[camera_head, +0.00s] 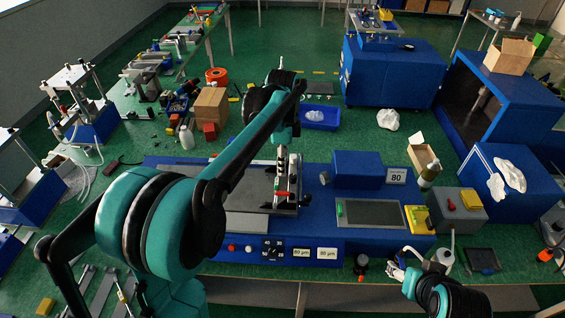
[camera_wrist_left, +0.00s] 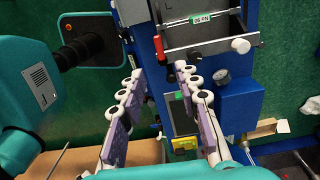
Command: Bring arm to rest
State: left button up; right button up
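My left gripper (camera_wrist_left: 158,74) shows in the left wrist view. Its two jointed fingers with purple pads stand apart with nothing between them, so it is open and empty. Beyond its tips lies the blue edge of the press bench.
The blue bench carries a press (camera_head: 285,205), a dark screen (camera_head: 370,213), a yellow box (camera_head: 418,220) and a blue housing (camera_head: 357,168). A gauge (camera_wrist_left: 221,78) is beside the press. A cardboard box (camera_head: 423,157) stands behind.

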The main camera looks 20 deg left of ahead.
dwell(0.4)
pick_arm(q)
jog(key=s+d+f+n+t+b, duration=0.1)
jog(key=s+f+n+t+b, duration=0.6)
jog(key=s+f+n+b, duration=0.8)
jog(key=s+f+b, duration=0.2)
jog(key=s+f, duration=0.4)
jog(key=shift+d, duration=0.2)
